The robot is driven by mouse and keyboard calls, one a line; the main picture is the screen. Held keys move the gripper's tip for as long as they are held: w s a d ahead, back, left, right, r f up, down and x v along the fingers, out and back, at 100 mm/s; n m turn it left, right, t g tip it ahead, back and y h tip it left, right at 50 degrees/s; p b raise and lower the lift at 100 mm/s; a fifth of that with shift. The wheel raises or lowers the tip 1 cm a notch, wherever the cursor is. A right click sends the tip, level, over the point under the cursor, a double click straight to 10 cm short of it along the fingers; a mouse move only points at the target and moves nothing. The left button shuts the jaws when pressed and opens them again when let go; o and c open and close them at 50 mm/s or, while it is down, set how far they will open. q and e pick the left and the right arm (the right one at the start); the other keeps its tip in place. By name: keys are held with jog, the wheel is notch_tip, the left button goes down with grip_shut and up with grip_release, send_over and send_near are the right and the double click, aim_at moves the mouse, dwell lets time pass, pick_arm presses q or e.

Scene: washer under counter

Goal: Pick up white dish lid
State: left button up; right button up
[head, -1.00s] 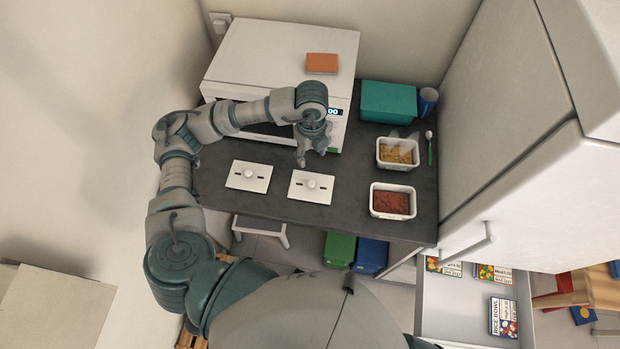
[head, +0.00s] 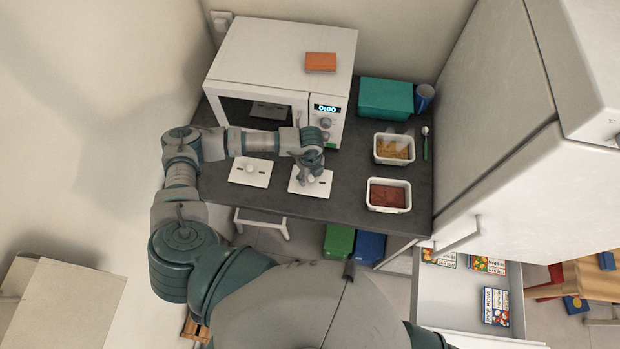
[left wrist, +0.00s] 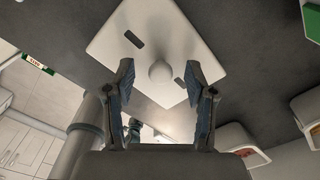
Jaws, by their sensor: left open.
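Two white rectangular lids with round knobs lie flat on the dark counter. My left gripper (head: 308,178) is over the right lid (head: 322,190) and hides part of it. The left lid (head: 250,173) lies clear of the gripper. In the left wrist view, a white lid (left wrist: 185,40) lies with its knob (left wrist: 161,72) between and just beyond my open fingers (left wrist: 162,90). The fingers are apart with nothing gripped. I cannot tell whether they touch the lid. My right gripper is not in view.
A white dish with red food (head: 389,195) and one with yellow food (head: 394,149) stand right of the lids. A microwave (head: 265,60) is behind, with a teal box (head: 385,98), a blue cup (head: 424,97) and a spoon (head: 425,142) to the right. An open drawer (head: 455,300) is at lower right.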

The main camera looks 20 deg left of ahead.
pick_arm(q)
jog(key=shift+d+f, duration=0.15)
jog(key=shift+f, duration=0.2)
jog(key=c, duration=1)
grip_shut()
